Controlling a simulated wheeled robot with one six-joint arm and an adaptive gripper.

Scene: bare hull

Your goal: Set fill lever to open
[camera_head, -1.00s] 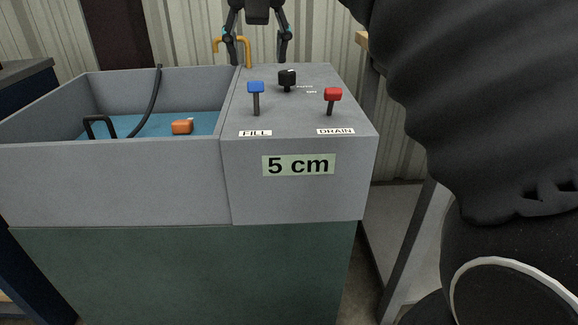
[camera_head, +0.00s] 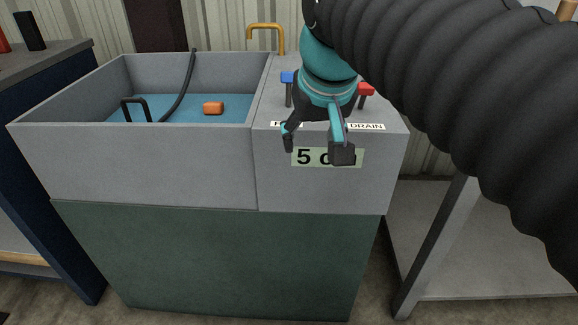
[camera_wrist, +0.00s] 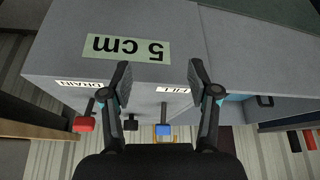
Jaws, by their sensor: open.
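The fill lever has a blue knob (camera_head: 287,77) on a dark stem and stands behind the FILL label (camera_head: 285,125) on the grey panel. My gripper (camera_head: 315,148) is open and empty, in front of the panel and partly covering the 5 cm display (camera_head: 300,157).
A yellow pipe (camera_head: 266,27) rises behind. A grey rack (camera_head: 440,235) stands right and a dark blue bench (camera_head: 50,165) left.

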